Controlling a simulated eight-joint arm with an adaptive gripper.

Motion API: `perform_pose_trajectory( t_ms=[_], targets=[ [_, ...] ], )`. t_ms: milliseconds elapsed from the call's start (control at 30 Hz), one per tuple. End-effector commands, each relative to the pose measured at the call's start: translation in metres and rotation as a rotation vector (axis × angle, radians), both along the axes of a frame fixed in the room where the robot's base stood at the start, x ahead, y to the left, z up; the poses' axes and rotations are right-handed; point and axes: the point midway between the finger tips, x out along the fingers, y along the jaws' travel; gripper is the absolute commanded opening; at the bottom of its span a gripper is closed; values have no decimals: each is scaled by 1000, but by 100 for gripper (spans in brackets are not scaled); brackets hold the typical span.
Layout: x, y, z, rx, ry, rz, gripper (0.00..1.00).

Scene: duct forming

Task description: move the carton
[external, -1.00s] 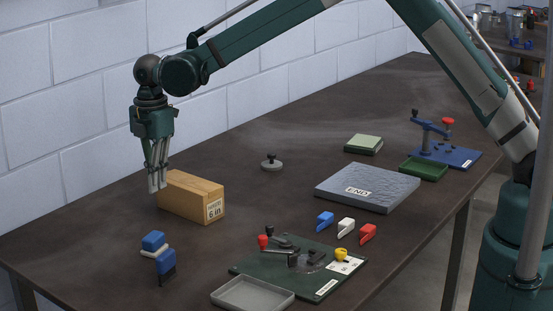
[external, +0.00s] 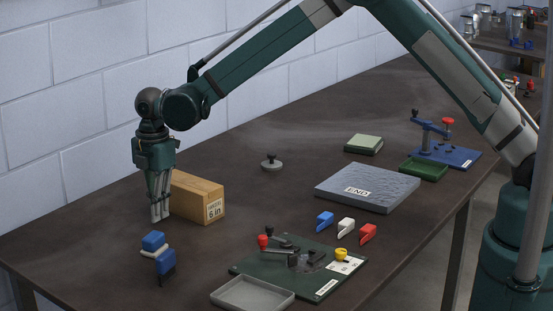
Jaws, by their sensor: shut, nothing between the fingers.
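The carton (external: 200,197) is a light brown box with a white label on its near right end. It lies on the dark table, left of the middle. My gripper (external: 160,218) points straight down at the carton's left end, with its fingertips low, near the table top. The fingers are shut with nothing between them. They hide part of the carton's left end. I cannot tell whether they touch it.
A grey knobbed disc (external: 271,163) sits behind. A dark green fixture plate (external: 310,280) and grey tray (external: 252,294) lie in front.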

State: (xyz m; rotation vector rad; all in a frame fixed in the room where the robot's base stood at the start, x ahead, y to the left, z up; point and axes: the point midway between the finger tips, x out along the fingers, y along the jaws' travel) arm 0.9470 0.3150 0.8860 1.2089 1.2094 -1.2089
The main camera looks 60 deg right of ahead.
Motion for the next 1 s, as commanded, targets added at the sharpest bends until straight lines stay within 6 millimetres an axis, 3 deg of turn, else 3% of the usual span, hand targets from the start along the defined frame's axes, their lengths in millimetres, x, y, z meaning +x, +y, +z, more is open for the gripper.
perform_pose_trajectory(
  t_ms=[100,433,1000],
  targets=[
    [0,-4,-16,0,0,-1,0],
    [0,-36,-13,0,0,-1,0],
    [0,-45,-14,0,0,-1,0]
  ],
)
